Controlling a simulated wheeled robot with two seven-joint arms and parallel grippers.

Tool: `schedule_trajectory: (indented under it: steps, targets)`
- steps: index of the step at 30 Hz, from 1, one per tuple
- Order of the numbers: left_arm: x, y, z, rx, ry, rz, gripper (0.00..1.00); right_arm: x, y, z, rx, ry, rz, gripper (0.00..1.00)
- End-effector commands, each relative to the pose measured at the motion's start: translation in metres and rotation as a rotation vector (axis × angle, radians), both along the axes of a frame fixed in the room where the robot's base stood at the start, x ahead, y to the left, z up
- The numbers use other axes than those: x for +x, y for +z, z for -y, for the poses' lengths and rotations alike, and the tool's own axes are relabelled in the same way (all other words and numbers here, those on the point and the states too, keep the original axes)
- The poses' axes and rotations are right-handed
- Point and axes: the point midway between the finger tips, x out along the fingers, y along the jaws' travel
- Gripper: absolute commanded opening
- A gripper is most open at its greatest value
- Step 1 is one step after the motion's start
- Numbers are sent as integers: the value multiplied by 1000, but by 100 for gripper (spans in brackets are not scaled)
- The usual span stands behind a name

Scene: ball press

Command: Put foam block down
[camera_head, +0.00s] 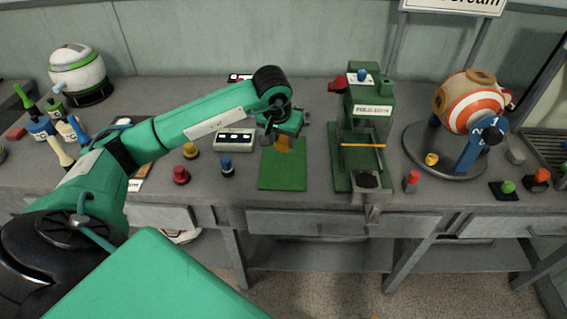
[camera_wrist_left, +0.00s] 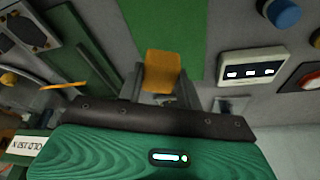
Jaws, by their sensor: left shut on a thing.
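My left gripper (camera_head: 285,135) is shut on the orange-yellow foam block (camera_head: 284,147), above the back part of the green mat (camera_head: 283,178). In the left wrist view the foam block (camera_wrist_left: 163,72) sits between the two grey fingers, with the green mat (camera_wrist_left: 165,20) beyond it. The gripper hides part of the block in the head view. I cannot tell whether the block touches the mat. My right gripper is in neither view.
A green press (camera_head: 362,110) stands just right of the mat. A panel with small displays (camera_head: 234,140), a blue button (camera_head: 227,167) and a red button (camera_head: 181,175) are on the left. The mat's front part is clear.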

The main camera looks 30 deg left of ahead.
Motion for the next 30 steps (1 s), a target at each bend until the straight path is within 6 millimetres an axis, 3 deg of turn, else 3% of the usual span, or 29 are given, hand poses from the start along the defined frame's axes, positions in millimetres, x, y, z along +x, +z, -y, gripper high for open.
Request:
schedule_trajectory:
  steps: [6,14,21,30]
  targets:
    - [-2,-46,0,0,-1,-5,17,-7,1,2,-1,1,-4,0]
    - [-1,-67,0,0,0,-1,17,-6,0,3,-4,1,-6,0]
    - [-1,-97,0,0,0,-3,17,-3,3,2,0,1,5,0]
    - [0,-101,0,1,-1,0,17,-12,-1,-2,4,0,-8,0]
